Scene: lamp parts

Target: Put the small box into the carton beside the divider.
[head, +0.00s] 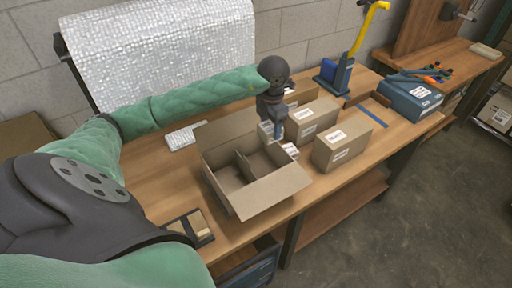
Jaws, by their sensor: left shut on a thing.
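The open carton (268,196) stands on the workbench with its flaps spread outward. A brown divider (245,167) stands upright inside it, with bare carton floor on both sides. My left gripper (278,130) reaches over the carton's far right side, pointing down. It is shut on a small box (266,131) with a pale label, which shows only in part beside the fingers. The box is above the carton's far edge; its exact height is hard to tell. My right gripper is not in view.
Closed labelled boxes (342,147) and (314,120) stand right of the carton. A bubble-wrap roll (160,45) is behind my left arm. A yellow-handled tape tool (338,72) and a blue box (410,97) are farther right.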

